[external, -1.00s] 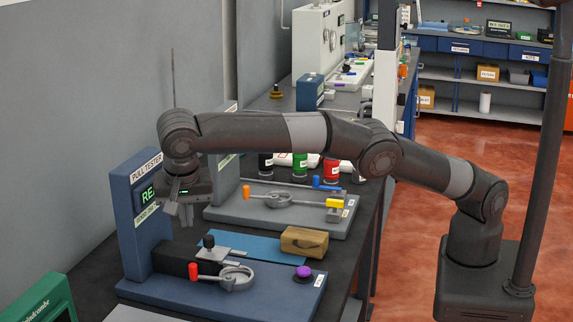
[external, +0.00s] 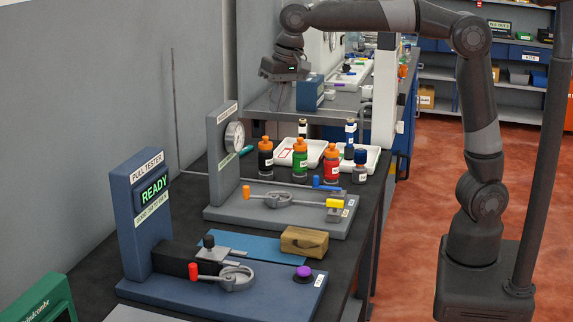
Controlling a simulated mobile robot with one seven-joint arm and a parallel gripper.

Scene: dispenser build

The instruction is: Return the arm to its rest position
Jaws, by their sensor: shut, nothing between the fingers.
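My gripper (external: 280,92) is high over the far part of the bench, left of the blue box. It points down, is shut and holds nothing. My arm is raised, with its upper links near the top of the picture and its base at the right. The near bench with its testers is clear of the arm.
The blue pull tester (external: 150,200) reads READY. Behind it stands a grey gauge tester (external: 224,160). Several bottles, such as the green one (external: 300,160), and white trays (external: 356,162) stand farther back. A blue box (external: 310,93) is near my gripper. A brown box (external: 304,241) lies in front.

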